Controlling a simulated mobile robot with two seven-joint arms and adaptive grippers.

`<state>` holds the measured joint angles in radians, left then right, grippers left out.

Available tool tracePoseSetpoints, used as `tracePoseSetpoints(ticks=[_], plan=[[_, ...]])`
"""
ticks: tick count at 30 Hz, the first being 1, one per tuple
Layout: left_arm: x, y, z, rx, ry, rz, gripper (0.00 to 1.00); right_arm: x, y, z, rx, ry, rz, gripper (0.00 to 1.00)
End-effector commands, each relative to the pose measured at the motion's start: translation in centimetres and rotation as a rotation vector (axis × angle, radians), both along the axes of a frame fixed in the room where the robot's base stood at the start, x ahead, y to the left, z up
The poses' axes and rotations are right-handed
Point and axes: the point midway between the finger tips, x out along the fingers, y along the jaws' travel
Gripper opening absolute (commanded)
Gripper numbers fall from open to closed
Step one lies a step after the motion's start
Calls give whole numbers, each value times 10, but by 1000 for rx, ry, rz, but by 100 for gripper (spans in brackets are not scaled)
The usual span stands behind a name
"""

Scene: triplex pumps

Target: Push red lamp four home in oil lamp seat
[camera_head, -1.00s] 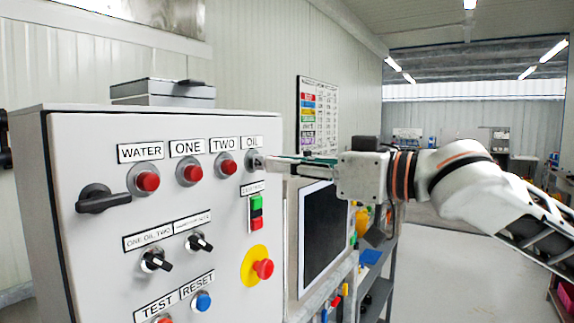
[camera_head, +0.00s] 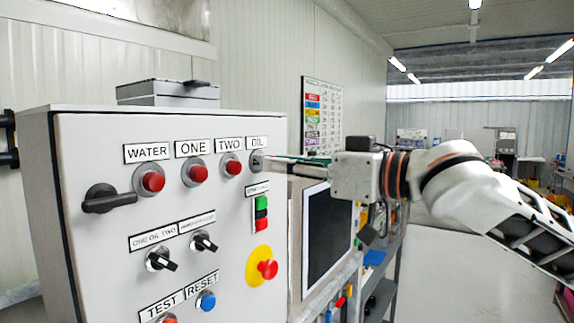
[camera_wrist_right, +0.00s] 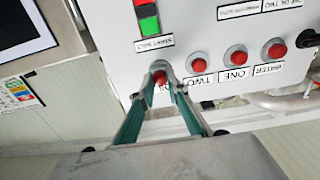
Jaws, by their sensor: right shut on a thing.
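The oil lamp seat (camera_head: 256,161) is the round grey fitting under the OIL label at the top right of the grey panel front. My right gripper (camera_head: 270,163) reaches it from the right in the head view, fingertips at the seat. In the right wrist view a red lamp (camera_wrist_right: 160,77) sits between the fingertips of my right gripper (camera_wrist_right: 163,86), which is shut on it. The lamp is at the seat's opening. Its depth in the seat cannot be told; the fingers hide it in the head view. My left gripper is not in view.
Red lamps labelled WATER (camera_head: 153,181), ONE (camera_head: 198,173) and TWO (camera_head: 232,167) stand in a row to the left. A green and red switch (camera_head: 262,214) and a yellow-backed red stop button (camera_head: 267,268) lie below. A dark screen (camera_head: 330,230) stands right of the panel, under my right arm.

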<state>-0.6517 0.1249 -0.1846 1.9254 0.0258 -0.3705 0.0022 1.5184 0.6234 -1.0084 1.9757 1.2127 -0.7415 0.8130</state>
Motion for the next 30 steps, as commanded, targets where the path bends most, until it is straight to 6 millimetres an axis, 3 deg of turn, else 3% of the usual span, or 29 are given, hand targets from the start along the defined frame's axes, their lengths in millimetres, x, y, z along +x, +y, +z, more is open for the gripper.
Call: tracePoseSetpoints(ticks=[26,27,29,30], plan=[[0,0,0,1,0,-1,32,11,17,0,0,0,0,0],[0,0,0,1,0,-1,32,11,16,0,0,0,-1,20],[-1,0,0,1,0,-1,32,11,16,0,0,0,-1,34],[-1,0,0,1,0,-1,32,11,16,0,0,0,-1,34]])
